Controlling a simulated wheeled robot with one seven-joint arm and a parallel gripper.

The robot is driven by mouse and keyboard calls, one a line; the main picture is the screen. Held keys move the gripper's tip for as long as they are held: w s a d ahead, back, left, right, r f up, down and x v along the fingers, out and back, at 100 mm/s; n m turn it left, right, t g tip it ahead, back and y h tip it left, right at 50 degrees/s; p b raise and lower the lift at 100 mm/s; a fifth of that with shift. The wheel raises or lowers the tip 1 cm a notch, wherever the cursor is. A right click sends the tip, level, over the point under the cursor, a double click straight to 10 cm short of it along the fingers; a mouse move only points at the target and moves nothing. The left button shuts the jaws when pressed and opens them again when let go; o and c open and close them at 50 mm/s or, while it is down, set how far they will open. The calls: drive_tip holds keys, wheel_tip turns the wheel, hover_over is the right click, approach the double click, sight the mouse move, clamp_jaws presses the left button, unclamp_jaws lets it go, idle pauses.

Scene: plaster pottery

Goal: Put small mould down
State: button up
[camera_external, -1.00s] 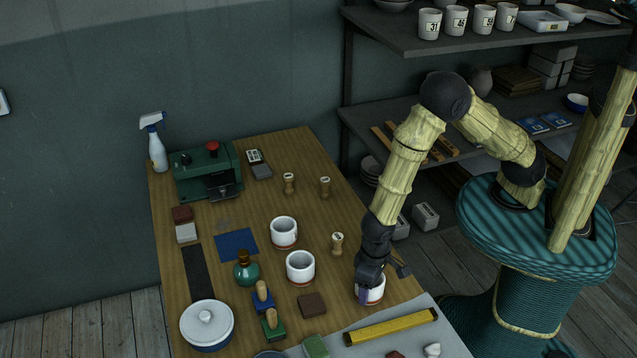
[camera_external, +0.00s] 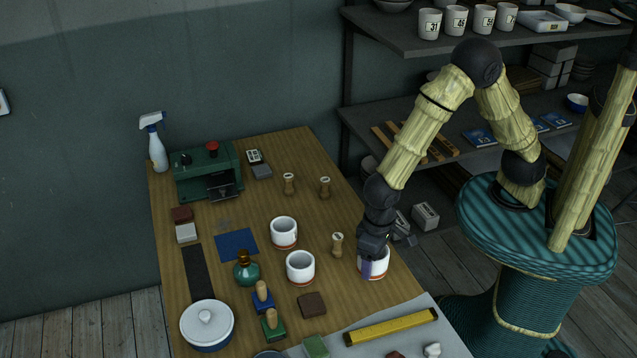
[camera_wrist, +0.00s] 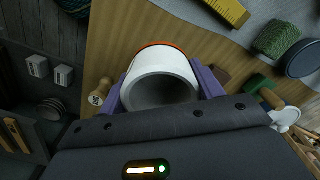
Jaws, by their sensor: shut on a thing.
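My gripper (camera_external: 373,258) is shut on a small white mould with an orange-red rim at its base; the mould (camera_external: 376,268) shows below the fingers near the table's right edge. In the wrist view the mould (camera_wrist: 162,62) sits between the two purple fingers (camera_wrist: 162,92), its hollow mouth facing the camera. Whether its base touches the wooden table (camera_external: 345,300) or hangs just above it, I cannot tell. Two similar white moulds stand on the table to the left, one farther back (camera_external: 284,233) and one nearer (camera_external: 300,268).
A wooden-handled stamp (camera_external: 337,245) stands close left of my gripper. A brown block (camera_external: 311,304) lies to the front left, and a yellow ruler-like bar (camera_external: 391,326) lies on a grey sheet (camera_external: 440,345) in front. Bare wood lies between block and mould.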

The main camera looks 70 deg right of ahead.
idle(0.4)
drive_tip(key=w+d, duration=0.3)
drive_tip(key=w, duration=1.8)
drive_tip(key=w+d, duration=1.4)
drive_tip(key=w, duration=0.1)
drive_tip(key=shift+w+r+m, duration=0.15)
drive_tip(key=shift+w+m, duration=0.15)
drive_tip(key=shift+w, duration=0.1)
drive_tip(key=shift+f, duration=3.1)
drive_tip(key=shift+f, duration=1.9)
